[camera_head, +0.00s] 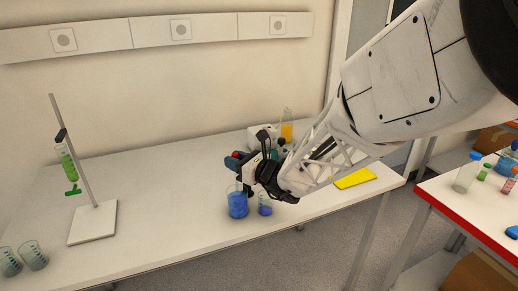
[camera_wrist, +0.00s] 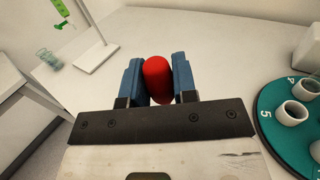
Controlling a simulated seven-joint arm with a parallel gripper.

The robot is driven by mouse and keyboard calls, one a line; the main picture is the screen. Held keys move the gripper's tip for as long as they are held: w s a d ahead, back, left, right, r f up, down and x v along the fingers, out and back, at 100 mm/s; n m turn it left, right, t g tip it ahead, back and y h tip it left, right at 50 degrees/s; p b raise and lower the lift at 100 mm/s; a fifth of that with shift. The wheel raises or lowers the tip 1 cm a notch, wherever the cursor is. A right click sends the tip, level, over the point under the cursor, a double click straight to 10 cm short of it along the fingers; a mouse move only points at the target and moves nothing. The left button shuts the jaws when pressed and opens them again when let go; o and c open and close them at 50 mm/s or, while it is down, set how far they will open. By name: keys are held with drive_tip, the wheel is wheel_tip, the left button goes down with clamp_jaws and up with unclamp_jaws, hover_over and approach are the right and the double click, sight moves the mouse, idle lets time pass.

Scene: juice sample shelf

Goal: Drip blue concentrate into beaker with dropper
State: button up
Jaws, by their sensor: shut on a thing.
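My gripper (camera_head: 237,162) is above the near middle of the bench. It is shut on the red bulb of the dropper (camera_wrist: 158,78), which sits between the two blue fingers in the wrist view. A little of the red bulb also shows in the head view (camera_head: 237,154). The dropper's glass tube and tip cannot be made out. A larger glass beaker (camera_head: 238,206) with blue liquid stands just below my gripper. A smaller glass vessel (camera_head: 265,206) with blue liquid stands right beside it, to the right. Whether the tip is inside the larger beaker cannot be told.
A stand (camera_head: 92,222) with a green-filled burette is at the left, with two empty beakers (camera_head: 33,256) near the front edge. Behind my gripper are a cylinder of orange liquid (camera_head: 287,130) and a yellow pad (camera_head: 356,178). A teal numbered carousel (camera_wrist: 268,110) lies right in the wrist view.

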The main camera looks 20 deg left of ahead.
drive_tip(key=shift+f, duration=3.7)
drive_tip(key=shift+c, duration=0.3)
clamp_jaws()
drive_tip(key=shift+o, duration=0.3)
unclamp_jaws()
drive_tip(key=shift+r, duration=0.15)
drive_tip(key=shift+r, duration=5.8)
